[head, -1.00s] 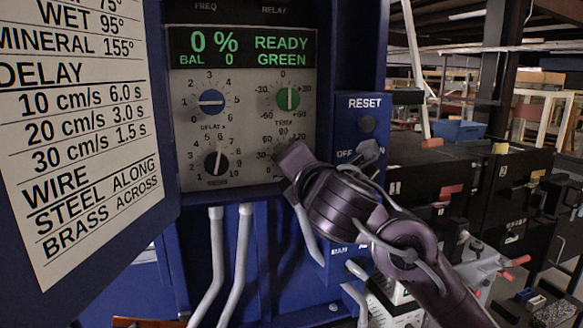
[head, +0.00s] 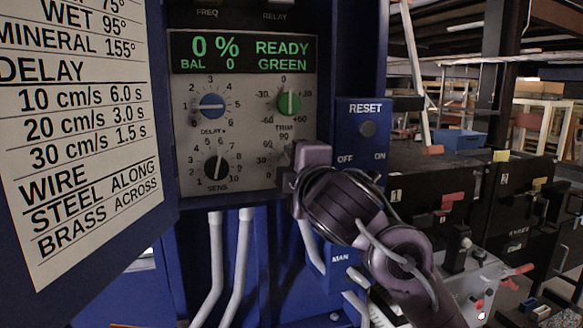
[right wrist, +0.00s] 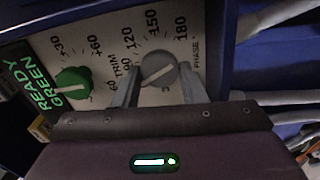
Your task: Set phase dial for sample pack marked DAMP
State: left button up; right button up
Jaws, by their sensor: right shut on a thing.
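The grey phase dial (right wrist: 158,71) sits between the two fingers of my right gripper (right wrist: 160,84) in the right wrist view. The fingers are shut on its sides. In the head view my right gripper (head: 298,168) covers the dial at the lower right of the control panel (head: 245,130). A white settings chart (head: 75,130) at left shows WET 95° and MINERAL 155°; the line above reads 75°, its label cut off. No pack marked DAMP shows. My left gripper is out of view.
The green trim dial (head: 289,103) is just above my right gripper. The blue delay dial (head: 212,106) and black sens dial (head: 216,167) are to its left. The display (head: 243,52) reads 0 %, READY, GREEN.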

jog(key=shift+m, duration=0.3)
jog(key=shift+f, duration=0.1)
jog(key=o, duration=1)
jog(key=shift+s, duration=0.1)
jog(key=b+v, duration=0.1)
jog(key=v, duration=0.6)
jog(key=shift+s+d+b, duration=0.1)
jog(key=shift+s+b, duration=0.1)
jog(key=shift+b, duration=0.15)
